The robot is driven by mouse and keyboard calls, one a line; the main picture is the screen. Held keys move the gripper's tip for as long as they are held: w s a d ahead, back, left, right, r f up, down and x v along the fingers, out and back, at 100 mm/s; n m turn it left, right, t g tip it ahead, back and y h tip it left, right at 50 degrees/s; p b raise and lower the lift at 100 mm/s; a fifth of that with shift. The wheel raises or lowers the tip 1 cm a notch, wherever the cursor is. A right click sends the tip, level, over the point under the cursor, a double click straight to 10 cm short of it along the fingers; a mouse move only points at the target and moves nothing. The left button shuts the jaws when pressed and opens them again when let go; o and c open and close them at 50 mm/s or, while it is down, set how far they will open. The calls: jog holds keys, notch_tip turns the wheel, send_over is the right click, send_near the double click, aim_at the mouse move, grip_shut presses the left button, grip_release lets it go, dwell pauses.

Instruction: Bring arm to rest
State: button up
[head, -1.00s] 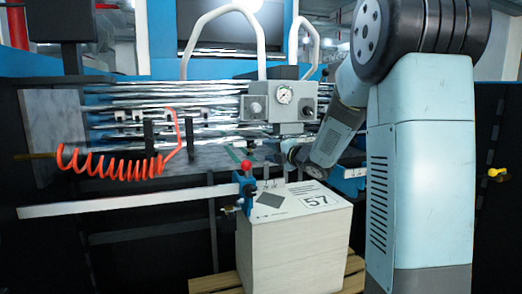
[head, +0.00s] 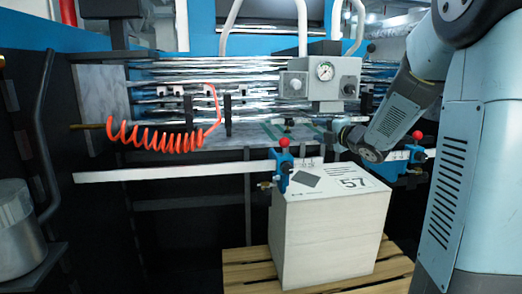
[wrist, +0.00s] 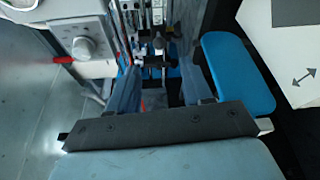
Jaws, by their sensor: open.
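My arm reaches in from the right of the head view, bent down, with its wrist beside the grey gauge box (head: 325,85) and above the white stack marked 57 (head: 335,235). My gripper (wrist: 160,75) shows in the wrist view with its two fingers apart and nothing visible held between them. In the head view the fingers are too small to make out clearly. A blue rounded pad (wrist: 238,72) lies just right of the fingers in the wrist view.
The stack stands on a wooden pallet (head: 245,272). An orange coiled hose (head: 155,137), shiny rollers (head: 200,75) and a white rail (head: 170,172) with blue red-knobbed clamps (head: 281,165) are close by. A metal pot (head: 15,225) stands at the left.

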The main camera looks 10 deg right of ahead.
jog(key=s+d+r+m+h, duration=0.3)
jog(key=s+m+h, duration=0.3)
jog(key=m, duration=0.3)
jog(key=s+a+f+m+g, duration=0.2)
jog(key=s+m, duration=0.3)
jog(key=s, duration=0.5)
jog(key=s+a+f+m+g, duration=0.2)
jog(key=s+f+m+g, duration=0.1)
jog(key=s, duration=0.7)
jog(key=s+a+f+m+g+h, duration=0.1)
jog(key=s+m+g, duration=0.4)
jog(key=s, duration=0.5)
notch_tip(320, 180, down, 2)
jog(key=a+m, duration=0.1)
jog(key=m, duration=0.1)
jog(key=shift+a+m, duration=0.3)
jog(key=shift+s+f, duration=0.1)
